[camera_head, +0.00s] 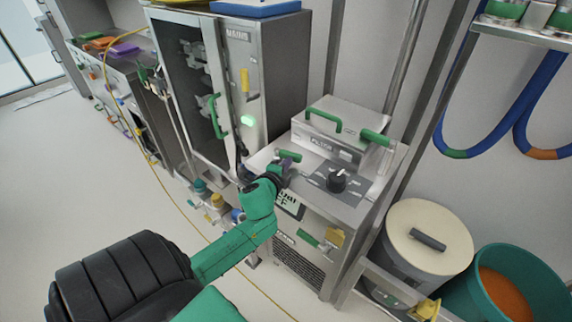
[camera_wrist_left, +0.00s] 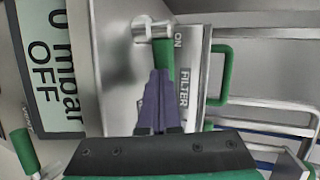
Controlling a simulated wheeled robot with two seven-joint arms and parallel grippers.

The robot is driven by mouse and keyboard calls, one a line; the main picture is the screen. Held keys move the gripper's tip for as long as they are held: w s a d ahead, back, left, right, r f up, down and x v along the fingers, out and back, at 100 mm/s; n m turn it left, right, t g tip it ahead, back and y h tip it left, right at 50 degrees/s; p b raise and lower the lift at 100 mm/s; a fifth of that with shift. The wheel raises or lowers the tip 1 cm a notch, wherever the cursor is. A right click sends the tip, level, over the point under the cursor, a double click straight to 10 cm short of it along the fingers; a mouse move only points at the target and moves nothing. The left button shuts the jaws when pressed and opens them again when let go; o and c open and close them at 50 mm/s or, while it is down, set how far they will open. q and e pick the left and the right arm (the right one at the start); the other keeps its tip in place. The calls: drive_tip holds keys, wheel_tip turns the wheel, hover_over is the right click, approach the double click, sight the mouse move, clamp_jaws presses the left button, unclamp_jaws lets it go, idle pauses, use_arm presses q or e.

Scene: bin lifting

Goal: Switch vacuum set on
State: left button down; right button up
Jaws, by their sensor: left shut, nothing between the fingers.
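The vacuum set (camera_head: 345,215) is a grey metal cabinet with a small display (camera_head: 290,205). In the left wrist view the display (camera_wrist_left: 45,65) reads "0 mbar OFF". A green lever (camera_head: 290,156) on a metal pivot sits on its sloped top. In the left wrist view the lever (camera_wrist_left: 165,55) lies beside the letters "ON". My left gripper (camera_head: 287,167) is at the lever. Its purple fingers (camera_wrist_left: 158,90) are shut and empty, in line with the lever's end; I cannot tell whether they touch it. My right gripper is out of view.
A black knob (camera_head: 338,179) and a filter box (camera_head: 330,135) with a green handle are on the cabinet top. A tall glass-doored oven (camera_head: 240,90) stands to the left. A lidded drum (camera_head: 428,235) and a teal bin (camera_head: 525,285) stand at the right. The floor at left is mostly clear.

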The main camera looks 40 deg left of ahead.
sight(297, 159)
use_arm(q)
drive_tip(key=shift+w+d+n+y, duration=0.1)
drive_tip(key=shift+w+n+y, duration=0.15)
drive_tip(key=shift+n+y, duration=0.25)
drive_tip(key=shift+w+d+n+g+y+b, duration=0.15)
drive_tip(key=shift+w+n+g+y+b, duration=0.4)
drive_tip(key=shift+n+y+b, duration=0.3)
drive_tip(key=n+g+y+b, duration=0.1)
drive_tip(key=w+n+g+y+b, duration=0.1)
drive_tip(key=shift+w+d+f+y, duration=0.1)
drive_tip(key=shift+w+f+y, duration=0.1)
drive_tip(key=shift+y, duration=0.15)
drive_tip(key=shift+w+n+g+y+b, duration=0.55)
drive_tip(key=shift+n+g+y+b, duration=0.2)
drive_tip(key=shift+n+g, duration=0.25)
drive_tip(key=shift+w+a+r+n+g+y+b, duration=0.15)
drive_tip(key=shift+w+n+g+y+b, duration=0.15)
drive_tip(key=shift+n+g, duration=0.25)
drive_tip(key=shift+w+a+n+g+y+b, duration=0.1)
drive_tip(key=shift+w+n+g+y+b, duration=0.15)
drive_tip(key=shift+n+g, duration=0.2)
drive_tip(key=shift+w+a+b, duration=0.3)
drive_tip(key=shift+w, duration=0.05)
drive_tip(key=shift+w+a+r, duration=0.1)
drive_tip(key=shift+w+a, duration=0.65)
drive_tip(key=shift+w, duration=0.15)
drive_tip(key=shift+w+a, duration=0.1)
